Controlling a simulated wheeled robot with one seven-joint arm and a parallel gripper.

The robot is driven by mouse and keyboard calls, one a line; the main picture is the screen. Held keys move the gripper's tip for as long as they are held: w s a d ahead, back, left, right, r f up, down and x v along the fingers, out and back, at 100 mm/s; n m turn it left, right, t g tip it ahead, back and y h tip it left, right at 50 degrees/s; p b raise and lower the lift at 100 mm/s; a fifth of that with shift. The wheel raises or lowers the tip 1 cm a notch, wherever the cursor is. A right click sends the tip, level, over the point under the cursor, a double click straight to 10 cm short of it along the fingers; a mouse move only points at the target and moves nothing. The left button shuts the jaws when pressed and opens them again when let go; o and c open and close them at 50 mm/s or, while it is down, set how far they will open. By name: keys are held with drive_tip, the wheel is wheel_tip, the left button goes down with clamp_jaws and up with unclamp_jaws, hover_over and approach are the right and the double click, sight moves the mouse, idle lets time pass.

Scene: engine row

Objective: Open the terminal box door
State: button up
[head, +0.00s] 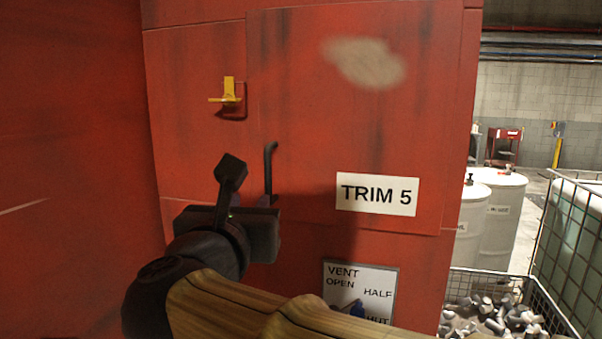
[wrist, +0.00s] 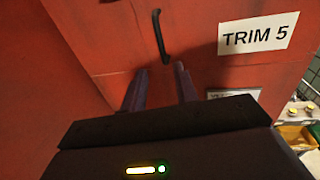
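The terminal box door (head: 310,120) is a red panel with a white TRIM 5 label (head: 376,194) and looks shut, flush with the red housing. Its black bar handle (head: 270,165) stands upright near the door's left edge; the handle also shows in the wrist view (wrist: 160,35). A yellow latch (head: 228,92) sits at the door's left edge, above the handle. My gripper (wrist: 160,72) is open and empty, its two fingers apart and pointing at the door. The handle's lower end lies just beyond the fingertips, roughly between them in the wrist view. I cannot tell whether they touch.
A vent plate (head: 362,285) with a blue knob is below the door, partly behind my arm. A red wall (head: 70,150) stands close on the left. At right are white drums (head: 500,215) and a wire basket (head: 495,310) of metal parts.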

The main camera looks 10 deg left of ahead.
sight(268, 176)
drive_tip(key=w+p, duration=0.2)
drive_tip(key=w, duration=0.3)
drive_tip(key=w+a+p, duration=0.1)
drive_tip(key=w+p, duration=0.1)
drive_tip(key=w, duration=0.3)
drive_tip(key=w+a+p, duration=0.1)
drive_tip(key=w+p, duration=0.1)
drive_tip(key=w, duration=0.4)
drive_tip(key=shift+w+p, duration=0.1)
drive_tip(key=shift+p, duration=0.25)
clamp_jaws()
